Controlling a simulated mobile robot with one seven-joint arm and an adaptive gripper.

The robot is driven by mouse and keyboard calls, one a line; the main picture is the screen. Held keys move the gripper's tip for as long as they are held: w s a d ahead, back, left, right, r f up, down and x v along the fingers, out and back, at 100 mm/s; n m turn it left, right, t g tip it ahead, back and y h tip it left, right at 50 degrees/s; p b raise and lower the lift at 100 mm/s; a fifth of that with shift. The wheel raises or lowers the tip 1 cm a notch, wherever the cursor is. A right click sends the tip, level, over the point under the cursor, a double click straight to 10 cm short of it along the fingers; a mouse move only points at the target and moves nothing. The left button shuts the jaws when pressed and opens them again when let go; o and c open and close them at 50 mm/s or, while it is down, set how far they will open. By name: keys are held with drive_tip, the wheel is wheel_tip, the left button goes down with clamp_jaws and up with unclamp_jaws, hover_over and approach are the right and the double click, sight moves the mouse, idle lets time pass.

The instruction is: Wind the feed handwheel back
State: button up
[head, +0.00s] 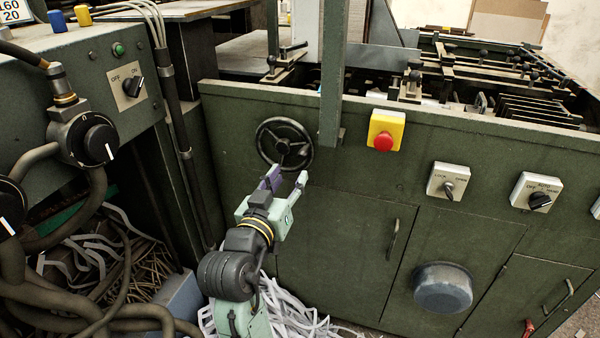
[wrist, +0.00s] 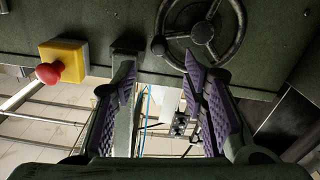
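The black spoked feed handwheel (head: 284,147) is mounted on the green front panel, left of the vertical green post. In the wrist view the handwheel (wrist: 202,33) is at the top, right of centre, with a small round knob (wrist: 158,45) at its rim. My gripper (head: 288,177) is just below and in front of the wheel in the head view. In the wrist view my gripper (wrist: 160,68) has its purple-padded fingers well apart with nothing held. One fingertip overlaps the wheel's lower rim in that view; I cannot tell whether they touch.
A red emergency button on a yellow box (head: 385,129) is right of the post and also shows in the wrist view (wrist: 64,64). The green post (head: 334,80) stands close beside the wheel. Hoses and a black dial (head: 84,138) crowd the left. Paper strips lie below.

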sight(301, 158)
drive_tip(key=p+x, duration=0.2)
drive_tip(key=x, duration=0.8)
drive_tip(key=shift+w+d+p, duration=0.1)
drive_tip(key=shift+w+p, duration=0.1)
drive_tip(key=shift+p, duration=0.1)
drive_tip(key=shift+c, duration=0.5)
clamp_jaws()
